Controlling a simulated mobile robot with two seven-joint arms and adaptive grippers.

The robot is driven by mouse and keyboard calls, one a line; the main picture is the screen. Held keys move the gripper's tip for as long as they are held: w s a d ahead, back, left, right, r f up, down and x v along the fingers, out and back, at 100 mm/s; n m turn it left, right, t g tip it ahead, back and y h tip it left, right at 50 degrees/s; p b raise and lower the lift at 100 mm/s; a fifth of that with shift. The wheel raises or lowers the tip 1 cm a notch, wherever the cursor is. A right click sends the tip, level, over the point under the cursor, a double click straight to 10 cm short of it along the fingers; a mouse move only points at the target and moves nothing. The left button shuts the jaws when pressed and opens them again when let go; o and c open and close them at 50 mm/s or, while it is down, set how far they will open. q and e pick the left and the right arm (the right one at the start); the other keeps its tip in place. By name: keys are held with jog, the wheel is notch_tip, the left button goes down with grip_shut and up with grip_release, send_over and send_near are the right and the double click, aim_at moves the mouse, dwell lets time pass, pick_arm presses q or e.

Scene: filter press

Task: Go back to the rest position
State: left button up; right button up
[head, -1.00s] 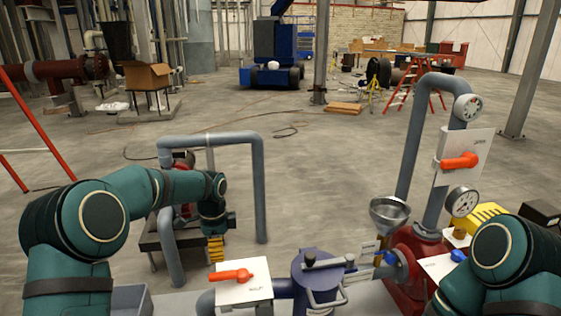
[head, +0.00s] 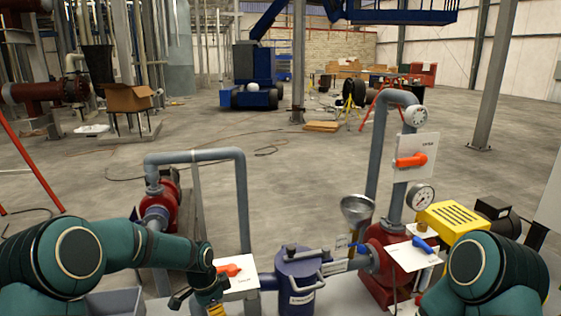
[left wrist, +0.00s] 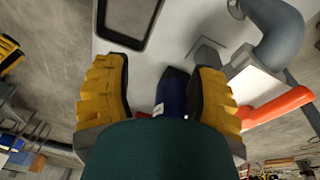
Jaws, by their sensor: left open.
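My left gripper (head: 214,308) is low in the head view, just left of and below the white plate (head: 240,290) with an orange lever (head: 229,270). In the left wrist view its two yellow-padded fingers (left wrist: 160,98) stand wide apart with nothing held. A dark blue body (left wrist: 172,92) shows beyond the gap between them. The orange lever (left wrist: 280,106) lies to the right of the right finger. My right arm (head: 485,270) comes in at the lower right; its gripper is not visible.
A blue lidded vessel (head: 297,285) stands at the lower middle. Grey piping (head: 242,200) rises behind the left plate. A steel funnel (head: 356,210), red pump (head: 378,270), gauge (head: 421,197), blue lever (head: 425,244) and yellow guard (head: 455,222) are on the right. A grey bin (head: 115,302) is lower left.

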pick_arm(q)
jog(key=s+d+f+n, duration=0.2)
jog(key=s+f+n, duration=0.2)
jog(key=s, duration=0.4)
jog(key=s+d+f+n+t+h, duration=0.1)
jog(key=s+d+f+n, duration=0.1)
jog(key=s+f+n, duration=0.3)
jog(key=s+d+f+n+h, duration=0.1)
jog(key=s+f+n, duration=0.3)
jog(key=s, duration=0.8)
jog(key=shift+d+f+n+t, duration=0.25)
jog(key=shift+d+n, duration=0.25)
jog(key=shift+d, duration=0.4)
jog(key=shift+w, duration=0.15)
jog(key=shift+c, duration=0.4)
